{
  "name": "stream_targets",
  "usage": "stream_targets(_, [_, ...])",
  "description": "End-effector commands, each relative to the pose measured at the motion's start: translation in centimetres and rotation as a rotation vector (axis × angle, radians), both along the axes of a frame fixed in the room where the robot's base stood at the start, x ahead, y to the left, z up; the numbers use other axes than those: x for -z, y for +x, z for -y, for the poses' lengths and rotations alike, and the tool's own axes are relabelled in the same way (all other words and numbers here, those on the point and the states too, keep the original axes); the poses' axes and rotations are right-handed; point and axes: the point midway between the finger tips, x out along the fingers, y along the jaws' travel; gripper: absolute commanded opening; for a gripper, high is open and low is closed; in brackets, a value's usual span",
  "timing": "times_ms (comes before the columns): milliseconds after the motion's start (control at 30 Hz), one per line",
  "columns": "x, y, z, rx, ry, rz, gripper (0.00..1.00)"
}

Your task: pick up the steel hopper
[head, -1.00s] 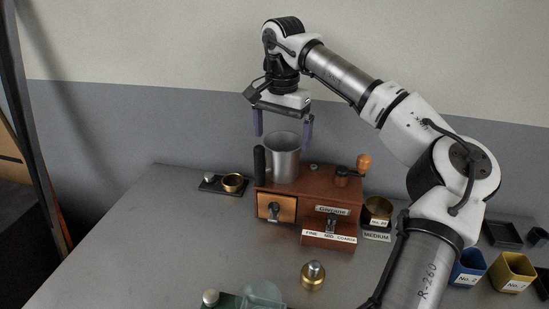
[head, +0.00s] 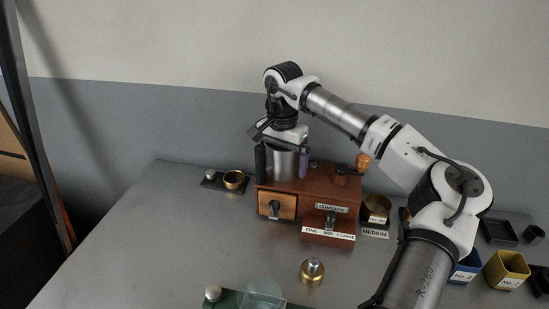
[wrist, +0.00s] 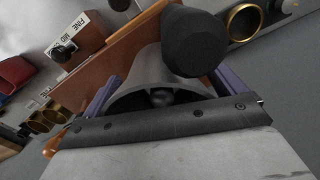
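The steel hopper (head: 282,166) is a grey metal cup standing upright on top of a brown wooden grinder (head: 318,188), with a black upright handle (head: 260,160) at its left. My gripper (head: 282,160) is lowered over the hopper, pointing down. Its purple fingers are apart, one on each side of the hopper; the right one shows just beside the wall, and the left one is mostly hidden behind the handle. In the wrist view the hopper's mouth (wrist: 150,98) lies between the fingers, with the dark handle top in front. I see no clear grip on it.
A crank with a wooden knob (head: 363,162) stands at the grinder's right. A brass ring on a dark base (head: 233,180) lies left. A brass weight (head: 312,271) and a green base (head: 232,300) are in front. Blue and yellow boxes (head: 507,270) stand right. The table's left front is clear.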

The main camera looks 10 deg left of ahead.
Motion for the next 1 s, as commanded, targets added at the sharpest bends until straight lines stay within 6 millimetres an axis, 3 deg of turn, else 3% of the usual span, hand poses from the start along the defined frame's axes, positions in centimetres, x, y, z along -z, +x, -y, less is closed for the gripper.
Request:
stream_targets(33, [0.0,0.0,0.0,0.000,0.000,0.000,0.88])
stream_targets(267, [0.0,0.0,0.0,0.000,0.000,0.000,0.58])
stream_targets(667, [-0.8,0.1,0.0,0.000,-0.001,0.003,0.57])
stream_targets(867, [-3.7,0.1,-0.1,0.000,-0.001,0.005,0.57])
stream_targets(1000, [-7.4,0.1,-0.1,0.002,0.000,0.006,0.57])
